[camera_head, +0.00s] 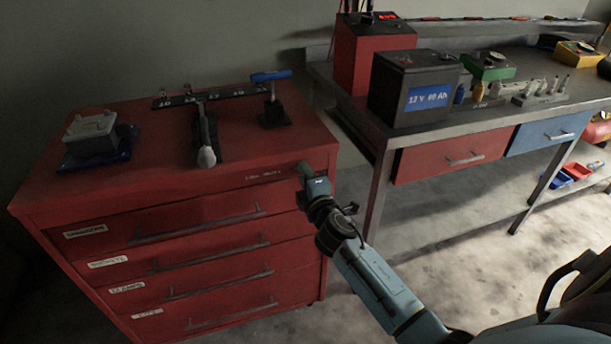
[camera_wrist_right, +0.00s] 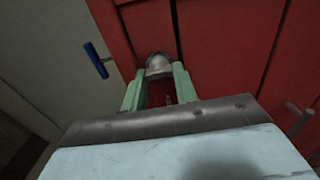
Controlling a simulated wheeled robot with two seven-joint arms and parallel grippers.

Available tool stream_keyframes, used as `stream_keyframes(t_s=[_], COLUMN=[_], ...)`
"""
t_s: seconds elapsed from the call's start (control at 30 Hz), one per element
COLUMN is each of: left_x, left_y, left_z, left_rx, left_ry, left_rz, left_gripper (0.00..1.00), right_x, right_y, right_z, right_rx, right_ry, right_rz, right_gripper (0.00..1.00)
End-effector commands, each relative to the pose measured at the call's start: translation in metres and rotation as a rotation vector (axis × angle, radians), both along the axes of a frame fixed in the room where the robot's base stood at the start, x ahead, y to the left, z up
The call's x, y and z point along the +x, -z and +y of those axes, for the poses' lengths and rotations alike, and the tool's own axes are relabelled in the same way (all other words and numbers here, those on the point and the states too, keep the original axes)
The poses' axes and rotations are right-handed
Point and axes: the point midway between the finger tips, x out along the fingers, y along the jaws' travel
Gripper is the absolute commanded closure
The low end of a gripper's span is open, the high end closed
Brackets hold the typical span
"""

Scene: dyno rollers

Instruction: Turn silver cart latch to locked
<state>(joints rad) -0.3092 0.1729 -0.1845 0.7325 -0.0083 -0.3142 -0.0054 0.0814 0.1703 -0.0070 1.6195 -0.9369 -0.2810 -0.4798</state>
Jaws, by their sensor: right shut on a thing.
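The red cart (camera_head: 230,204) stands at the left in the head view. My right gripper (camera_head: 304,172) is at the upper right corner of its front, beside small lettering on the red face. In the right wrist view, the silver latch (camera_wrist_right: 158,63) is a rounded metal knob against the red cart front. The green fingers of my right gripper (camera_wrist_right: 158,80) are shut on it, one on each side. In the head view the gripper hides the latch, so its turn position cannot be read. My left gripper is not in view.
On the cart top are a grey device on a blue tray (camera_head: 90,135), a torque-wrench-like tool (camera_head: 204,140) and a blue-handled tool (camera_head: 272,95). A workbench (camera_head: 440,125) with a black battery (camera_head: 412,88) stands close to the right. Open floor lies in front.

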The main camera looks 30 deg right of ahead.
Motion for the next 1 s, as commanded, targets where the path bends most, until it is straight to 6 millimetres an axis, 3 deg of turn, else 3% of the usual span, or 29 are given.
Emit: stream_keyframes(t_s=[0.47,0.5,0.63,1.0], left_x=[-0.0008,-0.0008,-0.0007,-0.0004], left_y=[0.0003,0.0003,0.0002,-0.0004], left_z=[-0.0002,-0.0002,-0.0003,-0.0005], left_rx=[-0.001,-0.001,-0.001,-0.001], left_ry=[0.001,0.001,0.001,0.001], left_rz=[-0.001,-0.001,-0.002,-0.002], left_gripper=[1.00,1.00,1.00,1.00], right_x=[0.0000,0.0000,0.0000,-0.0034], right_y=[0.0005,0.0005,0.0004,0.0003], right_z=[-0.0001,-0.0001,-0.0001,0.0008], right_rx=[-0.016,-0.016,-0.015,-0.013], right_ry=[0.000,0.000,0.000,0.000], right_rz=[0.005,0.005,0.005,0.004], right_gripper=[0.94,0.68,0.51,0.49])
